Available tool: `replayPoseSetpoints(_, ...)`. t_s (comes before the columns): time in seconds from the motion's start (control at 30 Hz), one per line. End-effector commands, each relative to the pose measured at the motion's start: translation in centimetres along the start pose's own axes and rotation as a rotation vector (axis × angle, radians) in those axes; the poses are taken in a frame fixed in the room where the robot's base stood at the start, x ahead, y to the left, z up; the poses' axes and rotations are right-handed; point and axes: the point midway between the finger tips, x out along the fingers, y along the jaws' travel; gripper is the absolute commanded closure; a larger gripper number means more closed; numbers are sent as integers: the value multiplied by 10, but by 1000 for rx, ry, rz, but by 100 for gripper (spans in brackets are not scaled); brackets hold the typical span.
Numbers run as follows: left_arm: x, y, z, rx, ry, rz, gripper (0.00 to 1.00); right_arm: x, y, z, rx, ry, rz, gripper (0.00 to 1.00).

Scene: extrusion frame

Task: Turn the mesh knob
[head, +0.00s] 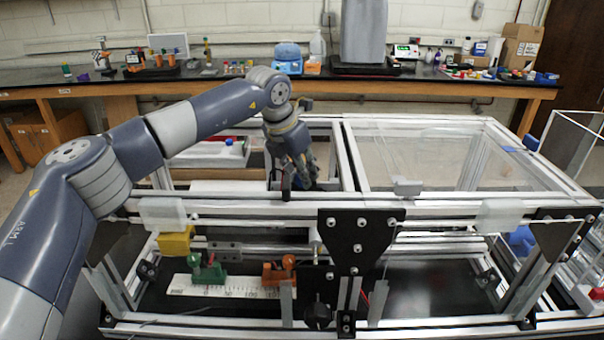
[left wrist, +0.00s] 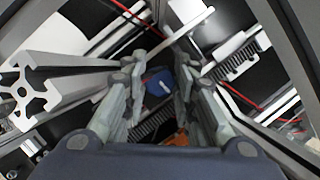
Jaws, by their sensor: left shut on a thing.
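In the left wrist view a blue knob (left wrist: 158,84) with a white mark shows between my fingers, beside a dark toothed rack. I take it for the mesh knob; it is hidden in the head view. My left gripper (head: 303,178) reaches down through the open left part of the frame's top, behind the front rail. In the left wrist view its grey fingers (left wrist: 160,92) stand on both sides of the blue knob and are shut on it. The exact contact is hard to see. My right gripper is in neither view.
The aluminium extrusion frame (head: 450,212) surrounds the work space, with a clear panel (head: 430,160) over its right part. A black plate (head: 358,240) is on the front rail. Inside lie a white scale (head: 225,288), a green block (head: 208,270) and an orange block (head: 278,274). Red wires (left wrist: 245,100) run nearby.

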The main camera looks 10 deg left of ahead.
Motion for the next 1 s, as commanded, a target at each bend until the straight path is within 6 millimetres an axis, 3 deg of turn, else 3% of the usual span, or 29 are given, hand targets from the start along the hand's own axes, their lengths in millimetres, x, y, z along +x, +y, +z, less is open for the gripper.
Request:
replayPoseSetpoints(0.4,-2,1,1,189,-1,-77,98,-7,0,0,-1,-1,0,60)
replayPoseSetpoints(1.0,-2,2,1,221,-1,-89,98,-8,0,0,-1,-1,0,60)
